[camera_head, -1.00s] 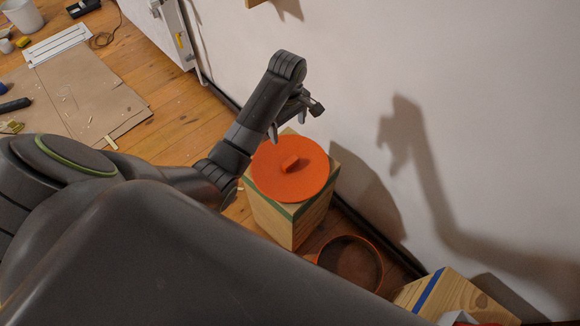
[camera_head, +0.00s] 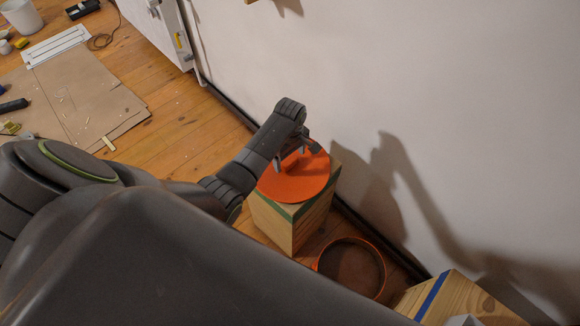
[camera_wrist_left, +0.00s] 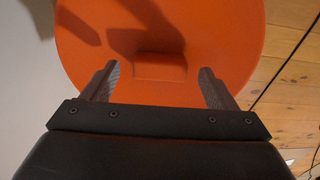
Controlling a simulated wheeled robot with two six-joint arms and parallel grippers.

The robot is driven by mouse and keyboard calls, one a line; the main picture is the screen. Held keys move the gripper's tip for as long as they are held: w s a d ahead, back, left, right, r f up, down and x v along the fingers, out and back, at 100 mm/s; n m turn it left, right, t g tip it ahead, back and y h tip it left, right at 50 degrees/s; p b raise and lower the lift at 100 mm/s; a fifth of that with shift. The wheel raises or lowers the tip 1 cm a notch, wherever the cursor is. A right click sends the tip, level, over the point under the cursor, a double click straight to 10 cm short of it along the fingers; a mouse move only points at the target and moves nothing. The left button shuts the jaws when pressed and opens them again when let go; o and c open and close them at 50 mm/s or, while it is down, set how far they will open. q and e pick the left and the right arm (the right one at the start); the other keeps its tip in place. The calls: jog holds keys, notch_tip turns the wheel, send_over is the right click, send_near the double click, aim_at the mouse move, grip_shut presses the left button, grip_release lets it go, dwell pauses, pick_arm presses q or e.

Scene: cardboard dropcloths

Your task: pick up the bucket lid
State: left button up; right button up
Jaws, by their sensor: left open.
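The orange bucket lid (camera_head: 297,184) lies flat on top of a wooden block with a green band (camera_head: 290,218). My left gripper (camera_head: 292,160) is over the lid, with its fingers pointing down at it. In the left wrist view the lid (camera_wrist_left: 205,25) fills much of the picture, and its raised block handle (camera_wrist_left: 160,68) sits between the two open fingers (camera_wrist_left: 158,85), with a gap on each side. I cannot tell how far above the lid the fingertips are. My right gripper is not in view.
An orange-rimmed round container (camera_head: 350,268) stands on the floor beside the block. Another wooden block with a blue stripe (camera_head: 455,298) is at the bottom right. The white wall (camera_head: 470,120) is close behind. Cardboard (camera_head: 75,95) lies on the floor at left.

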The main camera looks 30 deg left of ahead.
pick_arm(q)
jog(key=shift+f, duration=0.4)
jog(key=c, duration=1.1)
